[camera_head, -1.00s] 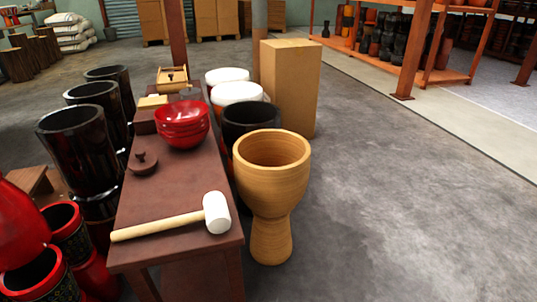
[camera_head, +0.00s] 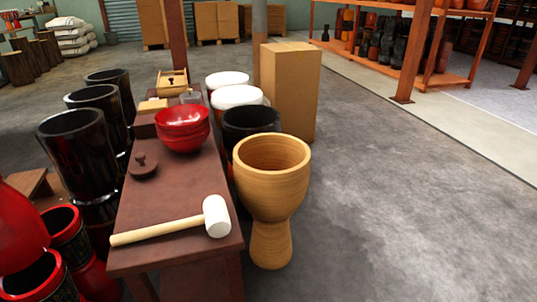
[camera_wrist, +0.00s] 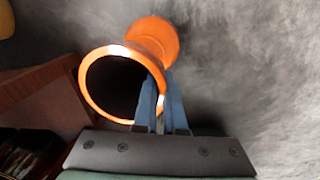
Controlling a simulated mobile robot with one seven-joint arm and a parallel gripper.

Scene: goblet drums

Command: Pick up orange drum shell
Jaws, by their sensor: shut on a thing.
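The orange drum shell (camera_wrist: 86,101) shows in the wrist view as a goblet shape with a bright orange rim and a dark hollow inside. Its round far end (camera_wrist: 153,36) is beyond the mouth, over grey floor. My gripper (camera_wrist: 160,92) has its blue fingers at the right side of the rim, shut on the shell wall. The fingers hide part of the rim. Neither my gripper nor this orange shell shows in the head view.
In the head view, a tan wooden goblet drum (camera_head: 270,205) stands on the floor beside a brown table (camera_head: 165,195) bearing a mallet (camera_head: 214,216) and red bowls (camera_head: 182,132). A cardboard box (camera_head: 290,90) stands behind. Floor at right is clear.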

